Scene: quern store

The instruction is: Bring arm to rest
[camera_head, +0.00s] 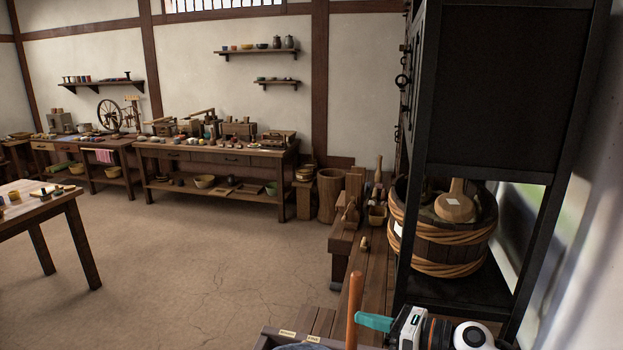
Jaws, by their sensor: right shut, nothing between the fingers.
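My right gripper (373,321) shows at the bottom edge, right of centre, with teal fingers and a white and black body. Its fingers are shut with nothing between them and point left. Their tips are close beside an upright reddish-brown wooden rod (353,303); I cannot tell whether they touch it. Only the last part of my right arm shows, low in the picture. My left gripper is out of view.
A black shelf frame (404,276) holding a rope-bound wooden tub (437,247) stands close on the right. A labelled wooden box (283,333) is at the bottom edge. A long workbench (222,151) lines the back wall. The middle floor is clear.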

